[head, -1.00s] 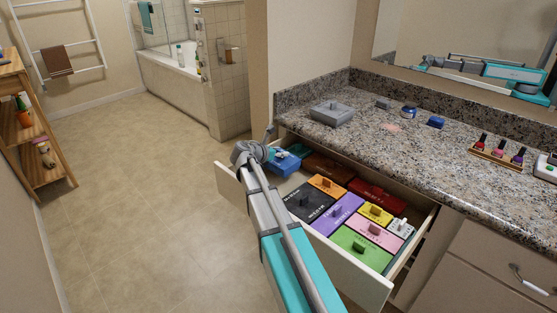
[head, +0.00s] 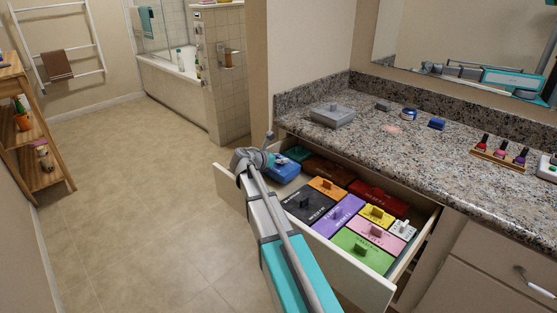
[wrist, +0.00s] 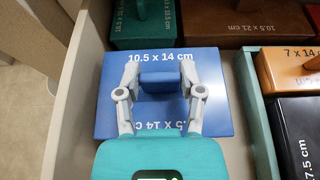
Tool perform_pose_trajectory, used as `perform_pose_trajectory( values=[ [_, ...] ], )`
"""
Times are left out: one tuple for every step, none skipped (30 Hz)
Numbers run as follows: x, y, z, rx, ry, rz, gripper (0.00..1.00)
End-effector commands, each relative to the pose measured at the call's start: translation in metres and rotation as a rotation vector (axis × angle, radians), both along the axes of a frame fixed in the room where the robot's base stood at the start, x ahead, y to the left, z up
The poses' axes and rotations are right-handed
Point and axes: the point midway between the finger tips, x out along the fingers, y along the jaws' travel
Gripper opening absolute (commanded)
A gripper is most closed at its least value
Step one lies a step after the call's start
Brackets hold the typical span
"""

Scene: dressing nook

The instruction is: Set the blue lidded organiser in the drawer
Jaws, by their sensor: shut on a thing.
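The blue lidded organiser (wrist: 216,73), marked 10.5 x 14 cm, shows in the wrist view with its raised handle (wrist: 162,80) between my fingers. My gripper (wrist: 163,85) is shut on that handle. In the head view the organiser (head: 284,172) is at the left end of the open drawer (head: 330,259), and my arm hides part of it. In the wrist view it lies inside the drawer walls, beside the left wall. I cannot tell whether its base touches the drawer floor.
A teal box (wrist: 142,22) and a brown box (wrist: 215,20) lie just beyond the organiser. Orange (head: 327,188), black (head: 309,204), purple (head: 338,216) and green (head: 362,250) boxes fill the drawer's middle and right. A teal strip (wrist: 256,115) stands right of the organiser.

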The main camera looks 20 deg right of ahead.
Motion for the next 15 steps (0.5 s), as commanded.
perform_pose_trajectory(
  values=[
    [0.0000, -0.0001, -0.0022, 0.000, 0.000, 0.000, 0.00],
    [0.0000, 0.0000, -0.0028, 0.000, 0.000, 0.000, 0.00],
    [0.0000, -0.0001, -0.0035, 0.000, 0.000, 0.000, 0.00],
    [0.0000, 0.0000, -0.0036, 0.000, 0.000, 0.000, 0.00],
    [0.0000, -0.0001, -0.0034, 0.000, 0.000, 0.000, 0.00],
    [-0.0001, -0.0001, -0.0030, 0.000, 0.000, 0.000, 0.00],
    [0.0000, -0.0001, -0.0029, 0.000, 0.000, 0.000, 0.00],
    [0.0000, -0.0001, -0.0030, 0.000, 0.000, 0.000, 0.51],
    [-0.0001, -0.0001, -0.0029, 0.000, 0.000, 0.000, 0.59],
    [-0.0001, -0.0001, -0.0029, 0.000, 0.000, 0.000, 0.64],
    [-0.0001, -0.0001, -0.0029, 0.000, 0.000, 0.000, 0.70],
    [-0.0001, -0.0001, -0.0029, 0.000, 0.000, 0.000, 0.77],
    [-0.0001, -0.0001, -0.0029, 0.000, 0.000, 0.000, 0.83],
    [-0.0001, -0.0001, -0.0029, 0.000, 0.000, 0.000, 0.84],
    [-0.0001, -0.0001, -0.0029, 0.000, 0.000, 0.000, 0.84]
  ],
)
